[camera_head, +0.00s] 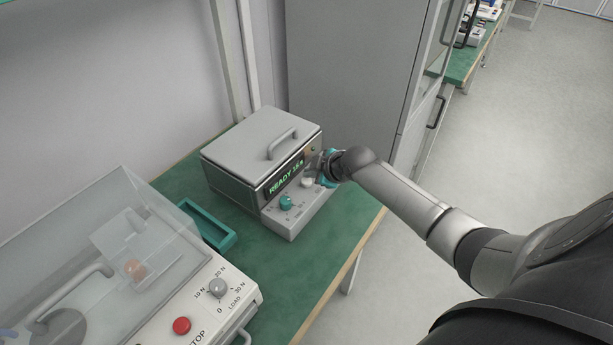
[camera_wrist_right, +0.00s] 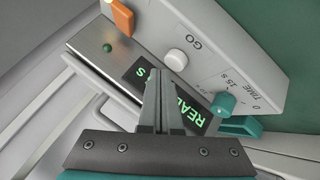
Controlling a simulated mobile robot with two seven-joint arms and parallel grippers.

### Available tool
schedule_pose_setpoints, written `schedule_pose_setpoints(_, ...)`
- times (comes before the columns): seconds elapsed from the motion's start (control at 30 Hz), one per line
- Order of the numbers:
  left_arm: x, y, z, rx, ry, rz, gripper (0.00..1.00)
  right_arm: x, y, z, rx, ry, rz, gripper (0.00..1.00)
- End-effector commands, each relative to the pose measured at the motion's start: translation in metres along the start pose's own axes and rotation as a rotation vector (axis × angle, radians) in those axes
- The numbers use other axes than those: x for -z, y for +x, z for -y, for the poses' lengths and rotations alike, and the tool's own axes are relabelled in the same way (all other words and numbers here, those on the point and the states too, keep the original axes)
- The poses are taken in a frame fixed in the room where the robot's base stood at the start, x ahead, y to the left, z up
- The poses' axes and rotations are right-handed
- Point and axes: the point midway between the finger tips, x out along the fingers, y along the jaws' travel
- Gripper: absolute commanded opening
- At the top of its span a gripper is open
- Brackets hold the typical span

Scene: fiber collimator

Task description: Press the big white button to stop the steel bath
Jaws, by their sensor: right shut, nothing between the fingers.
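The steel bath (camera_head: 240,155) is a grey box with a lid and handle on the green bench. Its front display (camera_head: 285,178) glows green and reads "READY" with a 15 s time. The white button (camera_head: 308,181) is on its sloped front panel. In the right wrist view the white button (camera_wrist_right: 176,58) is round, beside the word "GO". My right gripper (camera_head: 324,168) is at the right end of the panel. In the wrist view its shut, empty fingertips (camera_wrist_right: 155,75) lie just below the button; contact cannot be told. My left gripper is not in view.
A teal dial (camera_head: 286,202) marked TIME is left of the button. An orange switch (camera_wrist_right: 121,15) and a green lamp (camera_wrist_right: 107,48) are nearby. A teal tray (camera_head: 205,228) and a clear-covered machine with a red button (camera_head: 181,326) stand left. A grey cabinet (camera_head: 350,70) is behind.

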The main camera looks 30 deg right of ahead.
Motion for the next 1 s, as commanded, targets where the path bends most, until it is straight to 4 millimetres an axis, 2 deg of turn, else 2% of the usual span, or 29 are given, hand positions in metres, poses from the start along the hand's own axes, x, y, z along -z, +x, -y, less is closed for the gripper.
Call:
schedule_pose_setpoints(0.43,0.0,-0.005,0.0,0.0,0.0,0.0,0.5,0.003,-0.004,-0.003,-0.001,0.0,-0.001,0.0)
schedule_pose_setpoints(0.9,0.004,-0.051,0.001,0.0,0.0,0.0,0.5,0.026,-0.035,-0.026,-0.001,0.0,-0.001,0.0)
schedule_pose_setpoints(1.0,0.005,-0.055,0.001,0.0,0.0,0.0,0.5,0.028,-0.038,-0.028,-0.001,0.0,-0.001,0.0)
